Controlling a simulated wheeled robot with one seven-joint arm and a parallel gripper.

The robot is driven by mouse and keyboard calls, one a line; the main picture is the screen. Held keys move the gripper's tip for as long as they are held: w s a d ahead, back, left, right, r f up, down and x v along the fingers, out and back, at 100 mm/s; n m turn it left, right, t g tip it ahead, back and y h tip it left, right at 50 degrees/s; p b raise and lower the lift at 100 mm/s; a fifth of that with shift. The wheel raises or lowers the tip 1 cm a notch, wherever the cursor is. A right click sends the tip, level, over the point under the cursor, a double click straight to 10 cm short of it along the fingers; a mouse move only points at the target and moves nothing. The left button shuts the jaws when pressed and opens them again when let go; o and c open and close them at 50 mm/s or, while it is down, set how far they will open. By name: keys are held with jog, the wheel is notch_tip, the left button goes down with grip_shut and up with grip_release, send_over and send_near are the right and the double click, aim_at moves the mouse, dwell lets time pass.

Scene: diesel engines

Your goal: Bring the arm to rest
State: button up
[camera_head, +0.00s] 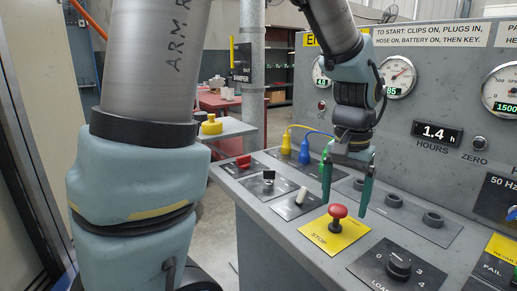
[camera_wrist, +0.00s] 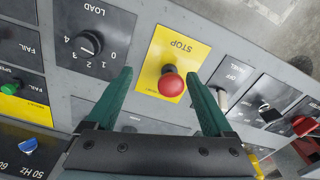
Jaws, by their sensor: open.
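My gripper (camera_head: 346,183) is open over the sloped control desk (camera_head: 300,251). Its two dark green fingers are spread and nothing is between them in the head view. The red mushroom STOP button (camera_head: 337,211) stands on its yellow plate (camera_head: 341,237) just below and in front of the fingers. In the wrist view the gripper (camera_wrist: 165,92) shows its fingers on either side of the red button (camera_wrist: 171,84), with the button upright between them in the picture. I cannot tell the exact height of the fingertips above the desk.
The gauge panel (camera_head: 430,88) rises behind the desk. A LOAD knob (camera_head: 399,264), a white switch (camera_head: 301,195) and a red switch (camera_head: 243,161) lie around the button. Yellow, blue and green plugs with cables (camera_head: 304,152) stand at the desk's back left. Free air is above the desk's front.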

jog(key=w+a+f+n, duration=0.1)
jog(key=a+n, duration=0.1)
jog(key=a, duration=0.6)
jog(key=w+a+f+n+t, duration=0.1)
jog(key=a+f+n, duration=0.1)
jog(key=a, duration=0.7)
jog(key=w+a+f+n, duration=0.1)
jog(key=a+f+n, duration=0.1)
jog(key=a, duration=0.6)
jog(key=shift+w+a+f+n, duration=0.25)
jog(key=shift+w+a+n, duration=0.15)
jog(key=shift+n, duration=0.1)
jog(key=shift+d, duration=0.1)
